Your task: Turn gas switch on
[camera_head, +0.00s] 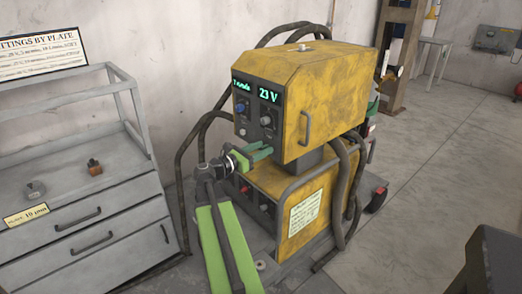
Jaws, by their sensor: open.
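The yellow welding machine (315,100) stands in the middle, with a dark front panel facing left. Which control is the gas switch cannot be read at this size. My gripper (262,152) has green jaws, is open, and is in front of the machine near the gap between its upper and lower boxes. It hides part of the front; contact cannot be told.
A grey drawer cabinet (85,215) with small parts on top stands at the left, below a settings sign (38,53). Dark hoses (345,185) hang around the machine. Open floor (440,150) lies to the right.

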